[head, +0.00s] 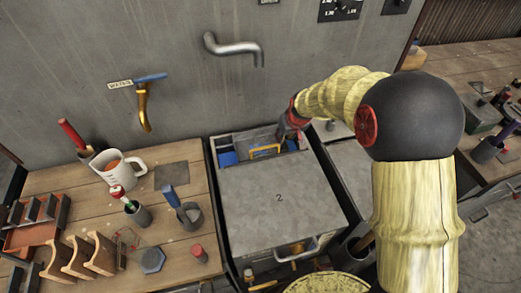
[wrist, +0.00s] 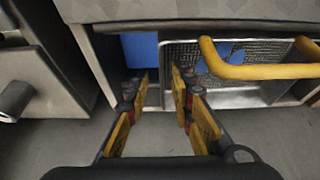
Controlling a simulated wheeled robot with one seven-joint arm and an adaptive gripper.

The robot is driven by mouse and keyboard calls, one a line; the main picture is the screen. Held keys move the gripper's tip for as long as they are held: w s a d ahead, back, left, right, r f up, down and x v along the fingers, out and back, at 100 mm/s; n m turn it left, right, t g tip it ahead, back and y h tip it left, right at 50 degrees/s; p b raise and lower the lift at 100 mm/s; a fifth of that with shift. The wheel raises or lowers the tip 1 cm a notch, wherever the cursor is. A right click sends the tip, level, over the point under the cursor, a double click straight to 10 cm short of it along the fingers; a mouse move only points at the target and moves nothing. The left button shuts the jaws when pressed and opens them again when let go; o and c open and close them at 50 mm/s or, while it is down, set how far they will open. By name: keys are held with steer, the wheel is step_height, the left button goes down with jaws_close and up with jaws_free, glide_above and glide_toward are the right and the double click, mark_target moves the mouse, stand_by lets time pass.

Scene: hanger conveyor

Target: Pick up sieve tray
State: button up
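The sieve tray (wrist: 248,97) is a shallow metal tray with a mesh floor and blue pieces in it, seen at the upper right of the wrist view. Its yellow bar handle (wrist: 265,71) arches over the near side. In the head view the yellow handle (head: 265,151) shows in the opening behind the cabinet top. My gripper (wrist: 160,84) is open and empty, its two fingers apart, to the left of the handle and not around it. In the head view my gripper (head: 284,130) is at the back right of that opening, partly hidden by my wrist.
A blue block (wrist: 141,58) is left of the tray. A wooden bench with a white jug (head: 121,169) and cups is at left. A yellow tap (head: 143,108) and grey spout (head: 232,47) stick out from the wall.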

steer(key=shift+w+f, duration=0.25)
steer(key=shift+f, duration=0.45)
steer(key=shift+r, duration=0.1)
steer(key=shift+c, duration=0.6)
steer(key=c, duration=0.4)
jaws_close()
